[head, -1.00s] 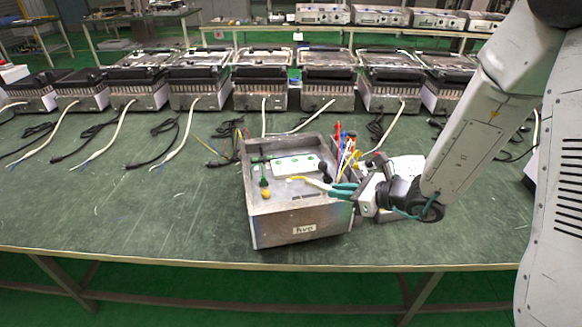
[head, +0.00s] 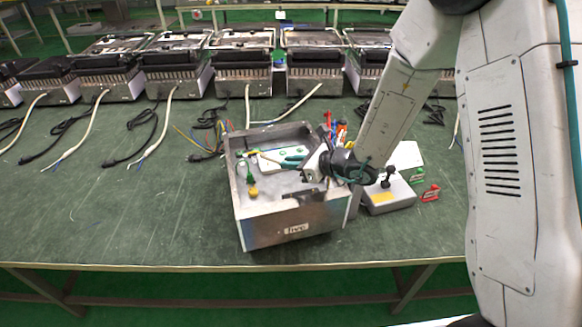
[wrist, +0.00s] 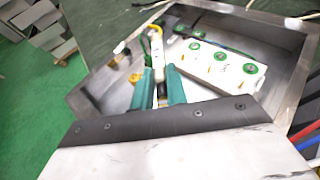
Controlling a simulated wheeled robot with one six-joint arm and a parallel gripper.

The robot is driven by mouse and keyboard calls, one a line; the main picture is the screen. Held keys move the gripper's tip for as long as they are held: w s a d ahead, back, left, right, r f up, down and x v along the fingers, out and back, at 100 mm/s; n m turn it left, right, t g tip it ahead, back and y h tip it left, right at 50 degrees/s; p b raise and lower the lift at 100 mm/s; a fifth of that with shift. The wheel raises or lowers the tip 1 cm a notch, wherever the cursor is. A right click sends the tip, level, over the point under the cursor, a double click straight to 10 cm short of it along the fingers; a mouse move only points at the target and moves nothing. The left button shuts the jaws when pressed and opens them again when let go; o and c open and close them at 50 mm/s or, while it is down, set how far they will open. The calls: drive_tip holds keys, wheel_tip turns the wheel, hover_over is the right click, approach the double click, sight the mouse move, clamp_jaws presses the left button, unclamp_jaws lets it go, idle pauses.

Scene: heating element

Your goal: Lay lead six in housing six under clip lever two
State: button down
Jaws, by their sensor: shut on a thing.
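An open metal box (head: 292,236) stands on the green bench with a white block (head: 270,161) inside. In the wrist view the block (wrist: 214,64) has green round parts and brass-coloured bits along it. My gripper (head: 294,162) is over the box. In the wrist view its teal fingers (wrist: 161,84) are shut on a thin lead with a white and yellow end (wrist: 155,45), left of the block. Their exact contact is hard to see. Lead and lever numbers cannot be read.
A grey unit with a black knob (head: 388,196) stands right of the box, with small red pieces (head: 430,194) beside it. Coloured tools or wires (head: 338,130) rise behind my wrist. Several appliances with cables line the back. The bench front left is clear.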

drive_tip(key=f, duration=0.2)
drive_tip(key=shift+s+d+f, duration=0.1)
drive_tip(key=shift+d+f, duration=0.15)
drive_tip(key=shift+f, duration=0.1)
drive_tip(key=shift+a, duration=0.2)
drive_tip(key=shift+f, duration=0.1)
drive_tip(key=shift+d+f, duration=0.1)
drive_tip(key=shift+f, duration=0.4)
drive_tip(key=c, duration=1.4)
unclamp_jaws()
drive_tip(key=shift+r, duration=0.15)
